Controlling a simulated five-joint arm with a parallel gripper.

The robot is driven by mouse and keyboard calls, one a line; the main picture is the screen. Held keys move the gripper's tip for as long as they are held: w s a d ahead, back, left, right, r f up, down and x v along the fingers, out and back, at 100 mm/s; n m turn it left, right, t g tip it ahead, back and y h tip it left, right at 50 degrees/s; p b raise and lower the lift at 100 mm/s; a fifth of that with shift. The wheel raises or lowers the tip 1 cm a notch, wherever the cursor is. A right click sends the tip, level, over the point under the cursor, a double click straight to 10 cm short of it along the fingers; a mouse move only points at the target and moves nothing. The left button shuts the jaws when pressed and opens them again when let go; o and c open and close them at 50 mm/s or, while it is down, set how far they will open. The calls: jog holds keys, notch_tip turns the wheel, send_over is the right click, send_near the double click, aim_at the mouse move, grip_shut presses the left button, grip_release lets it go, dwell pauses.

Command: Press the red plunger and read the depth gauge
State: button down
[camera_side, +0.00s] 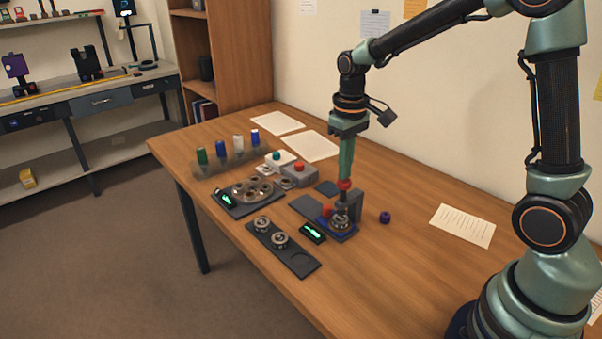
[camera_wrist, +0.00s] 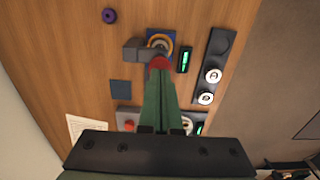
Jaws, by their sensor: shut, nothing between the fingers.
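In the wrist view the plunger's red top (camera_wrist: 160,63) shows just beyond my fingertips. The depth gauge (camera_side: 312,232) lies beside the fixture with a lit green display, also in the wrist view (camera_wrist: 185,60). Its reading is too small to make out.
A dark tray (camera_side: 300,266) with two lens parts lies in front. A round holder (camera_side: 252,190) with another green display (camera_side: 228,200), button boxes (camera_side: 299,174) and several coloured vials (camera_side: 221,149) stand left. A purple ring (camera_side: 385,217) lies right, with clear table around it.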

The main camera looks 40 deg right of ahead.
jog(key=shift+f, duration=1.2)
jog(key=shift+r, duration=4.6)
